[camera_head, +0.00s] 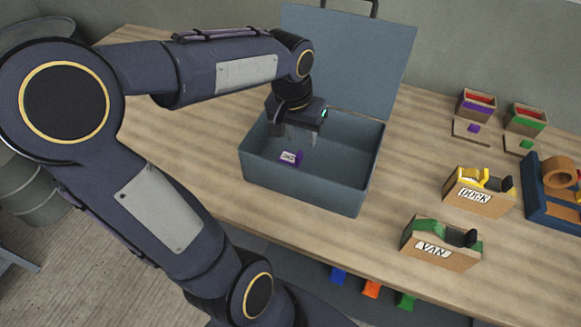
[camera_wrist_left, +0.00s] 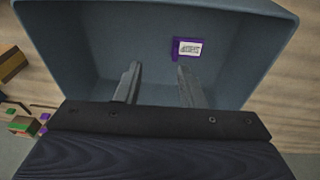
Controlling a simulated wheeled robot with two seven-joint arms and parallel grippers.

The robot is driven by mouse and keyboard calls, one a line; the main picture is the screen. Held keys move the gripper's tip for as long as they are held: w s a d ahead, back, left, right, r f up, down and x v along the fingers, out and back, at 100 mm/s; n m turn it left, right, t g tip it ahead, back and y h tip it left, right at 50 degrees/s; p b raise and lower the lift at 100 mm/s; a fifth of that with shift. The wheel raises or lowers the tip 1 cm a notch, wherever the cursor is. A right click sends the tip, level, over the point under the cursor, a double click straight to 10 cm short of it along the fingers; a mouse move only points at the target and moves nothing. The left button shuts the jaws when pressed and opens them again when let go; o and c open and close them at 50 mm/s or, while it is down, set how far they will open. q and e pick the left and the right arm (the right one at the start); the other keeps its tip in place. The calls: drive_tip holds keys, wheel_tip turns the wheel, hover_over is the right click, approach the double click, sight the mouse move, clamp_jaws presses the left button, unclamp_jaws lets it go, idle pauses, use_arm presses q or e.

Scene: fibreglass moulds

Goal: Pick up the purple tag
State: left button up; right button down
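The purple tag (camera_head: 291,158) has a white label with dark lettering and lies on the floor of the open blue-grey toolbox (camera_head: 302,190). It also shows in the left wrist view (camera_wrist_left: 187,48), close to the box wall, beyond the fingertips. My left gripper (camera_head: 297,133) hangs over the inside of the toolbox, pointing down, above and apart from the tag. In the left wrist view its two fingers (camera_wrist_left: 158,70) are spread with nothing between them. My right gripper is not in view.
The toolbox's raised lid (camera_head: 365,65) stands behind my left gripper, and its walls surround the tag. To the right are a yellow-topped DUCK box (camera_head: 477,195), a green-topped VAN box (camera_head: 440,246) and small bins (camera_head: 475,105). The table left of the toolbox is clear.

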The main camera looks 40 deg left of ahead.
use_arm(q)
drive_tip(key=b, duration=0.1)
hover_over(299, 154)
wheel_tip(299, 154, down, 5)
drive_tip(key=shift+g+y, duration=0.3)
drive_tip(key=shift+g, duration=0.1)
wheel_tip(299, 154, down, 6)
drive_tip(key=shift+s+r, duration=0.1)
drive_tip(key=shift+s, duration=0.05)
drive_tip(key=shift+f, duration=0.55)
clamp_jaws()
